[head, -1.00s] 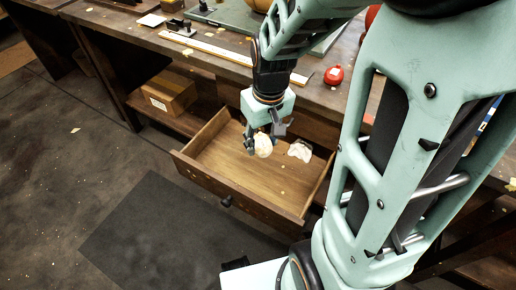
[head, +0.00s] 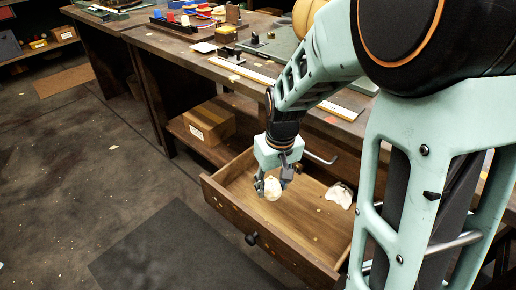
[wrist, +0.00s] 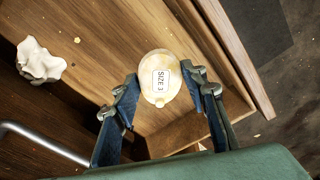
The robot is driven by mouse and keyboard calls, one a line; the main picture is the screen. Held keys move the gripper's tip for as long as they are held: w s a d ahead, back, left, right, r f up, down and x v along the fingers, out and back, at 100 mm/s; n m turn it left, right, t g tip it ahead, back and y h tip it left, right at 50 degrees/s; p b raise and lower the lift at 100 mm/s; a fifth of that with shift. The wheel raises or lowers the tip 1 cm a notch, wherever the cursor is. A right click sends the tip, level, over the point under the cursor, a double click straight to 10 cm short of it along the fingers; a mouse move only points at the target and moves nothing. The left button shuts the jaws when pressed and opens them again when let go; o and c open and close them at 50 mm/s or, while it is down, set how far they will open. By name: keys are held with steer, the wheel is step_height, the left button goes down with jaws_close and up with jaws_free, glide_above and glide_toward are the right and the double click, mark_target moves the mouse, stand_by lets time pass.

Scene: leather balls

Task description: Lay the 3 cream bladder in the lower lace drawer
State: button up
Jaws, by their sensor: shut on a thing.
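My gripper (head: 272,184) is over the open wooden drawer (head: 300,226), toward its left end. It is shut on a cream bladder (head: 273,190), round and pale. In the wrist view this bladder (wrist: 160,79) sits between the two fingertips (wrist: 160,90), and its label reads "SIZE 3". Whether it touches the drawer floor I cannot tell. A second, crumpled white-cream piece (head: 340,195) lies in the drawer at the right; it also shows in the wrist view (wrist: 40,61) at the left.
The workbench top (head: 190,50) above the drawer carries tools and small blocks. A cardboard box (head: 208,123) stands on the shelf left of the drawer. A metal bar handle (head: 322,157) is just behind my gripper. The drawer's middle floor is bare.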

steer(key=b, duration=0.2)
glide_above(260, 201)
steer(key=f, duration=0.5)
steer(key=shift+s+d+f, duration=0.1)
steer(key=shift+s+d, duration=0.2)
steer(key=shift+s, duration=0.1)
steer(key=shift+w+a+f+b, duration=0.1)
steer(key=shift+w+f+b, duration=0.1)
steer(key=shift+f, duration=0.75)
steer(key=shift+w+a+f+b, duration=0.1)
steer(key=shift+f+b, duration=0.1)
steer(key=shift+f, duration=0.7)
steer(key=shift+f, duration=0.2)
steer(key=o, duration=1.2)
steer(key=shift+r, duration=0.1)
steer(key=r+p, duration=0.1)
steer(key=r, duration=0.3)
steer(key=s+r+p, duration=0.1)
steer(key=r, duration=0.3)
steer(key=r+p, duration=0.2)
steer(key=r, duration=0.2)
steer(key=shift+s+d+r, duration=0.1)
steer(key=shift+s+d, duration=0.1)
steer(key=shift+d, duration=0.05)
